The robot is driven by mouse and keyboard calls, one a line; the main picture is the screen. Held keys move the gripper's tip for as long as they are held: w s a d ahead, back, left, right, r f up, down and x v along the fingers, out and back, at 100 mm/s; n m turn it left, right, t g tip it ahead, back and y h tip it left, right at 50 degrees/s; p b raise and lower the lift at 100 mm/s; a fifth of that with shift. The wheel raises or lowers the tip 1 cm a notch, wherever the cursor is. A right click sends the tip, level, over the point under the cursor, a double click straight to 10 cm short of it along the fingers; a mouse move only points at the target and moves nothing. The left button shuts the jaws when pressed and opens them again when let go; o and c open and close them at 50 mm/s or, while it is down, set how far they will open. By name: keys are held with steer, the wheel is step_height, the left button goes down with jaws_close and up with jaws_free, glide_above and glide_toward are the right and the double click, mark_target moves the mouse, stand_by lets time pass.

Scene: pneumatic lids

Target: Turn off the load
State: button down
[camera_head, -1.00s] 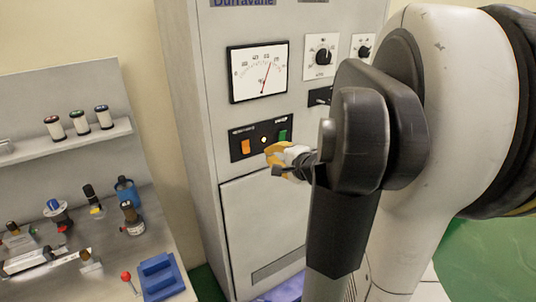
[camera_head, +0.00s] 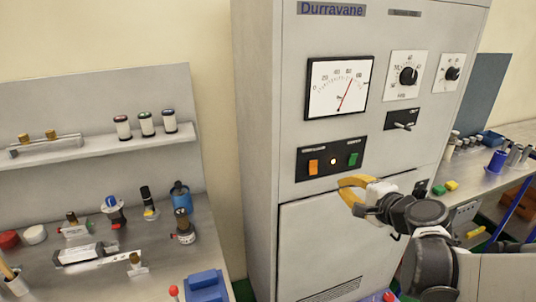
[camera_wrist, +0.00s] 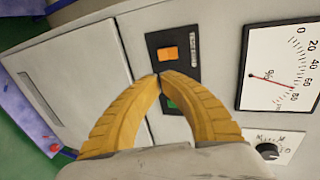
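A black switch panel (camera_head: 331,158) on the grey cabinet carries an orange switch (camera_head: 313,167), a small lit lamp (camera_head: 333,161) and a green switch (camera_head: 353,159). A separate black plate with a handle switch (camera_head: 402,119) sits up and to the right; its label is too small to read. My gripper (camera_head: 341,186) has yellow fingers, empty, just below the panel in the head view. In the wrist view, the fingertips (camera_wrist: 159,76) meet in front of the panel, between the orange switch (camera_wrist: 167,54) and the partly hidden green switch (camera_wrist: 171,103). Contact cannot be told.
A dial meter (camera_head: 338,87) and two rotary knobs (camera_head: 408,75) (camera_head: 452,73) are above the panel. A bench (camera_head: 75,276) with valves and small fittings stands left. Another bench (camera_head: 480,178) with bottles stands right. A cabinet door (camera_head: 330,240) lies below.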

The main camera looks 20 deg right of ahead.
mark_target(315, 173)
steer(key=b+x, duration=0.2)
steer(key=x, duration=1.2)
steer(key=shift+w+f+b, duration=0.35)
steer(key=shift+w+b, duration=0.1)
steer(key=shift+b, duration=0.35)
steer(key=shift+r, duration=0.3)
steer(key=shift+r+p, duration=0.7)
steer(key=shift+p, duration=0.1)
steer(key=shift+s, duration=0.1)
